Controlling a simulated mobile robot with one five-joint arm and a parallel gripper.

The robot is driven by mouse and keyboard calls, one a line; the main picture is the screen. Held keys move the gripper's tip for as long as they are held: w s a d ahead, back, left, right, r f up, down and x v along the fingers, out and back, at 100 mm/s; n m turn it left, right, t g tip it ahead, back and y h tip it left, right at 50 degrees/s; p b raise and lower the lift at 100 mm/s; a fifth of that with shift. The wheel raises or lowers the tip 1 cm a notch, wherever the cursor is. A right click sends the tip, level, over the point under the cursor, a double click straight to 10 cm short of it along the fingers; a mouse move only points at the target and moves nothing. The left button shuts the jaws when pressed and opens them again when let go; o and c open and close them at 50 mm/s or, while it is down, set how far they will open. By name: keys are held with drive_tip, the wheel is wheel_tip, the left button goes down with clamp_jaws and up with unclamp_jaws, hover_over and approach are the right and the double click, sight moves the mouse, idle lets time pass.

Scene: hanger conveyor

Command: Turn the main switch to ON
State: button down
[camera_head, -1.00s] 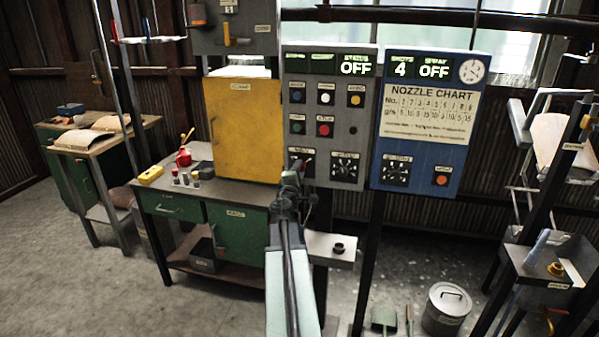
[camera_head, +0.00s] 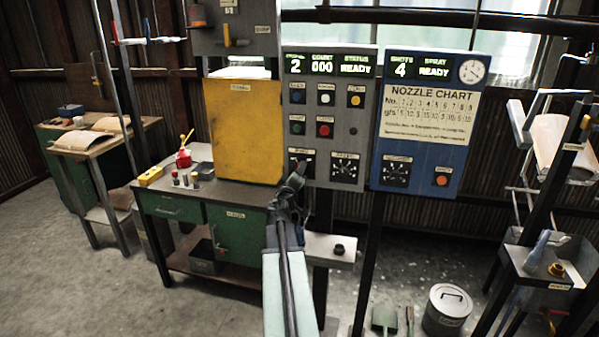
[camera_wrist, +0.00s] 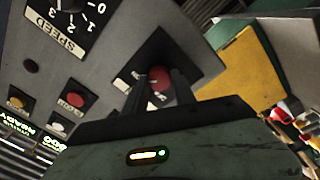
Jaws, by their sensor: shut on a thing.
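The main switch is a red knob (camera_wrist: 160,77) on a black plate with white markings, in the wrist view. In the head view, its plate (camera_head: 303,156) sits at the lower left of the grey control panel, partly hidden by my gripper (camera_head: 297,180). The dark fingers of my gripper (camera_wrist: 158,88) reach up to the knob, one on each side, and are shut on it. The fingers hide part of the plate's lettering. The grey panel's display (camera_head: 329,64) reads 2, 000 and READY.
A SPEED dial (camera_wrist: 84,14) and several push buttons are close beside the switch. A blue panel (camera_head: 425,165) with a nozzle chart stands to the right, its display showing 4 and READY. A yellow cabinet (camera_head: 243,130) on a bench stands close to the left.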

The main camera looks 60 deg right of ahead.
drive_tip(key=shift+a, duration=0.1)
idle(0.3)
drive_tip(key=c, duration=1)
unclamp_jaws()
drive_tip(key=shift+c, duration=0.2)
drive_tip(key=v, duration=0.7)
drive_tip(key=shift+a, duration=0.35)
drive_tip(key=shift+f, duration=0.1)
